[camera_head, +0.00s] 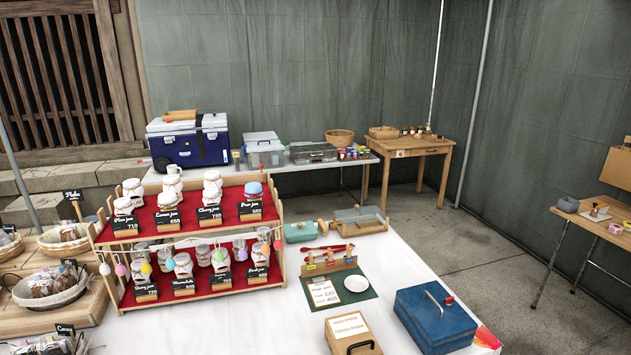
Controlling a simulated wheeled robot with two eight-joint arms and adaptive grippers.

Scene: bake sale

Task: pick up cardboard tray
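I cannot pick out a cardboard tray with certainty. A shallow tan-sided container (361,228) at the far edge of the white table has a greyish, see-through-looking upper part; its material is unclear. A tan box (352,334) with white labels and a dark handle stands at the table's front edge, partly cut off by the frame. Neither of my grippers is in view.
A wooden two-tier rack (278,266) of jars fills the white table's left. A blue metal box (436,318) stands at right, beside a green mat (339,290). A blue cooler (188,145) stands on the back table. Bare floor (480,262) lies at right.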

